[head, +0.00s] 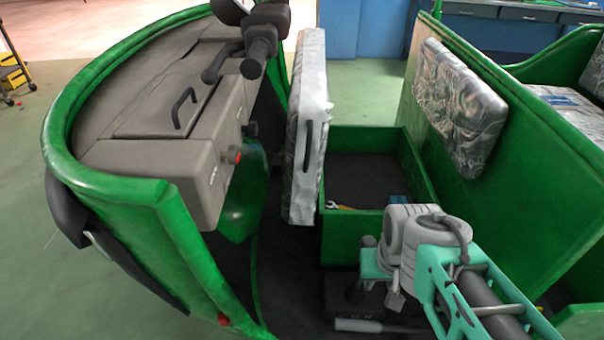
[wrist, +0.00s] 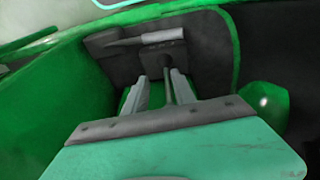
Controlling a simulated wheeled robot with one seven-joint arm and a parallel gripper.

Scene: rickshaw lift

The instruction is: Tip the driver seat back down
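The driver seat (head: 305,130) stands tipped up on edge in the head view, a grey patterned cushion with a dark handle slot on its near side. Beside it, the green seat box (head: 345,240) is open at the top, with a dark inside. My gripper (wrist: 160,90) is low in front of the box, well below the seat and apart from it. In the wrist view its two pale fingers are spread, with a thin dark rod visible between them; I cannot tell whether they touch it. The fingertips are hard to make out in the head view. The seat is not recognisable in the wrist view.
A grey-handled lever (wrist: 150,38) lies by a dark plate ahead of my fingers. A tool (head: 338,206) lies in the box. The dashboard (head: 170,120) and handlebar (head: 258,50) are left of the seat. A green partition with a backrest (head: 457,105) rises at right.

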